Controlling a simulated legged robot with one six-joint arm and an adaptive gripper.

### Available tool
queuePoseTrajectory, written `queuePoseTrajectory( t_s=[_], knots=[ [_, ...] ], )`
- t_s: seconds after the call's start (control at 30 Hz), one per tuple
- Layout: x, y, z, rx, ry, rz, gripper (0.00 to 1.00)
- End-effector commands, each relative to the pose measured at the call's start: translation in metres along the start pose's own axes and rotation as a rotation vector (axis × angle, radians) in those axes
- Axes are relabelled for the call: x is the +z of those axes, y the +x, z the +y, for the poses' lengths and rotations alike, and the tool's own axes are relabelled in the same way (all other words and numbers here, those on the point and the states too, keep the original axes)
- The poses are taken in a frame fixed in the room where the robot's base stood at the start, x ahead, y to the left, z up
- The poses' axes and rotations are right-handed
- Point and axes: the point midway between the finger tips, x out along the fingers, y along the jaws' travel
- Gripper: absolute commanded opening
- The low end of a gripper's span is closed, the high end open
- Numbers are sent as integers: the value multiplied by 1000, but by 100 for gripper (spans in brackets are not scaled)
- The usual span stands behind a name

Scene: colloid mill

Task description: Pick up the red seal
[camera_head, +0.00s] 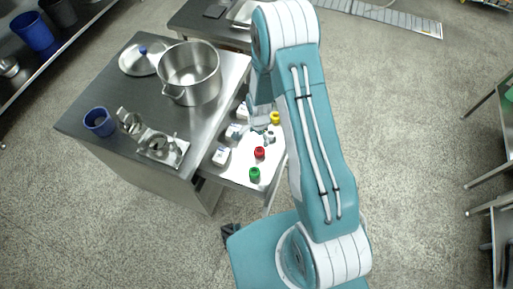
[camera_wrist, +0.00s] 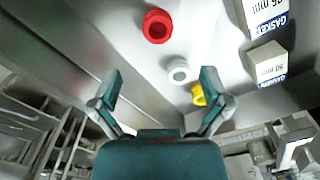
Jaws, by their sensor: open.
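The red seal (camera_wrist: 157,26) is a thick red ring lying on a light metal surface, near the top middle of the wrist view. It also shows in the head view (camera_head: 259,153) on the low shelf, between the green and yellow seals. My gripper (camera_wrist: 163,84) is open and empty in the wrist view, its two teal fingers spread wide. The red seal lies beyond the fingertips, apart from them. In the head view my gripper (camera_head: 262,128) is over the same shelf, partly hidden by my arm.
A white seal (camera_wrist: 179,70) and a yellow seal (camera_wrist: 199,95) lie near the red one. Gasket boxes (camera_wrist: 267,63) stand to their right. A green seal (camera_head: 255,174) lies at the shelf's front. The counter beside it holds a large pot (camera_head: 190,75) and a blue cup (camera_head: 100,121).

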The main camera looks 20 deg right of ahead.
Motion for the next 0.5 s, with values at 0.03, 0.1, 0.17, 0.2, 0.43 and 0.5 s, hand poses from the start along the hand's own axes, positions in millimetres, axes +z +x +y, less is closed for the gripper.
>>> queuePoseTrajectory(
  t_s=[0.03, 0.1, 0.17, 0.2, 0.43, 0.5],
  knots=[
    [0, 6, 1, 3, 0, -1, 98],
    [0, 17, 1, 4, 0, -2, 98],
    [0, 28, 1, 4, -1, -2, 98],
    [0, 33, 1, 4, -1, -2, 98],
    [0, 53, 0, 1, -2, -1, 98],
    [0, 59, 1, 3, -2, -1, 98]
  ],
)
